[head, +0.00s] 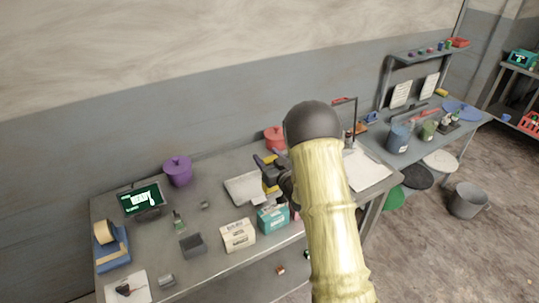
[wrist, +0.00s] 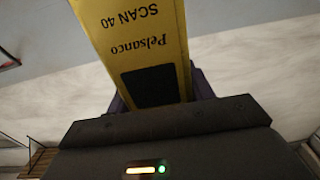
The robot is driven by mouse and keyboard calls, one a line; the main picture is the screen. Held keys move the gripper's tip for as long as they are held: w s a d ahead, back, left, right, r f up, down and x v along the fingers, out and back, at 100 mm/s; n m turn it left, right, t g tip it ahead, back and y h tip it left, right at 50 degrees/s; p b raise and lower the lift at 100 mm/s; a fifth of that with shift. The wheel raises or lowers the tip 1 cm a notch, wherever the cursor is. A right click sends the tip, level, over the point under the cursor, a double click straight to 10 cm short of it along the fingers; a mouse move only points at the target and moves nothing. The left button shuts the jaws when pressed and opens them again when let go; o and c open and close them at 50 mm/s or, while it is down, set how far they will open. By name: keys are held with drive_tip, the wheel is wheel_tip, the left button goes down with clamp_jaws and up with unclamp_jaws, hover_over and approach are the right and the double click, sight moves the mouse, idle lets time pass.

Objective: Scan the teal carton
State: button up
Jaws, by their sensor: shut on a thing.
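The teal carton (head: 272,219) stands on the grey table near its front edge, to the right of a cream carton (head: 238,235). My gripper (head: 270,168) is shut on a yellow scanner (head: 268,182). In the wrist view the scanner (wrist: 140,45) fills the upper middle and reads "Pelsanco SCAN 40", upside down. In the head view the gripper and scanner are above and beyond the teal carton, apart from it. My arm hides part of the scanner's surroundings and the table on the right.
A green screen (head: 143,198), apparently reading "READY", stands at the left. A purple pot (head: 177,171), a red pot (head: 274,137), a grey tray (head: 245,188), a tape dispenser (head: 111,245) and a small grey box (head: 193,245) are on the table. A second table (head: 400,150) stands at right.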

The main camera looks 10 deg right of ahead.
wheel_tip(320, 180, down, 6)
drive_tip(key=shift+w+r+b, duration=0.1)
drive_tip(key=shift+r+b, duration=0.1)
drive_tip(key=shift+b, duration=0.9)
drive_tip(key=shift+w, duration=0.1)
drive_tip(key=shift+d, duration=0.15)
drive_tip(key=shift+a, duration=0.2)
drive_tip(key=shift+s+r, duration=0.1)
drive_tip(key=shift+s, duration=0.1)
